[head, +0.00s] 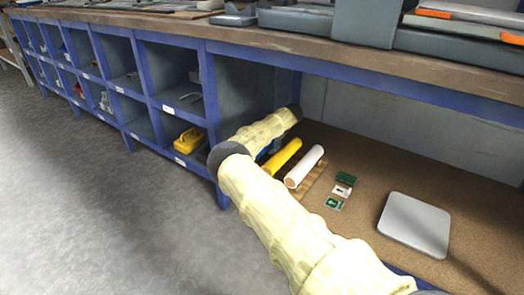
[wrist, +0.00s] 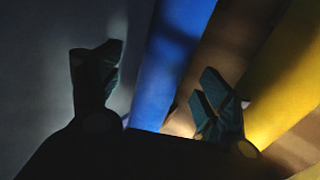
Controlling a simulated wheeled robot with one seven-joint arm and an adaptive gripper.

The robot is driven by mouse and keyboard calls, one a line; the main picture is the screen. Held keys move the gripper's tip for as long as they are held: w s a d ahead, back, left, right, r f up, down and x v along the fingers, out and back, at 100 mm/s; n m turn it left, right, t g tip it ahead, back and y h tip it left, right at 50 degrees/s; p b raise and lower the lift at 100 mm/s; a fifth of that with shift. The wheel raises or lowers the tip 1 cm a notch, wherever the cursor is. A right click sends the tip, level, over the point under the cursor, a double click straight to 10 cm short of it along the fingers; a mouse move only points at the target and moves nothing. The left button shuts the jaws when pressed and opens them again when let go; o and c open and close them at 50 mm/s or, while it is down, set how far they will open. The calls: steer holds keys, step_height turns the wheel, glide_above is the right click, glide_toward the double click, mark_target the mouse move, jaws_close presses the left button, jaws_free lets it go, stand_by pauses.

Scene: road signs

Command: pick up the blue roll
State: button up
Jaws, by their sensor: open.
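The blue roll (wrist: 173,62) runs between the two fingers of my gripper (wrist: 150,95) in the wrist view. The gripper is open, with the left finger apart from the roll and the right finger close by its right side; I cannot tell if that one touches. In the head view only a small bit of the blue roll (head: 264,153) shows behind my arm, and the gripper is hidden there. The yellow roll (head: 281,157) lies to the right of the blue one, and its side also shows at the right of the wrist view (wrist: 285,75).
A white roll (head: 304,167) lies right of the yellow roll on the brown shelf board (head: 345,160). Small green and white signs (head: 338,190) and a grey square plate (head: 415,224) lie further right. Blue compartments (head: 175,85) stand at left, and the bench top (head: 290,45) hangs above.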

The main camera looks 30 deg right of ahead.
steer(key=b+x, duration=0.1)
steer(key=x, duration=0.1)
steer(key=b+x, duration=0.2)
steer(key=shift+s+d+f, duration=0.1)
steer(key=shift+s+f, duration=0.1)
steer(key=shift+f, duration=0.2)
steer(key=shift+w+f+b, duration=0.2)
steer(key=shift+w+b, duration=0.1)
steer(key=c, duration=1.5)
steer(key=shift+c, duration=0.2)
steer(key=shift+r+p, duration=0.2)
steer(key=shift+p, duration=0.1)
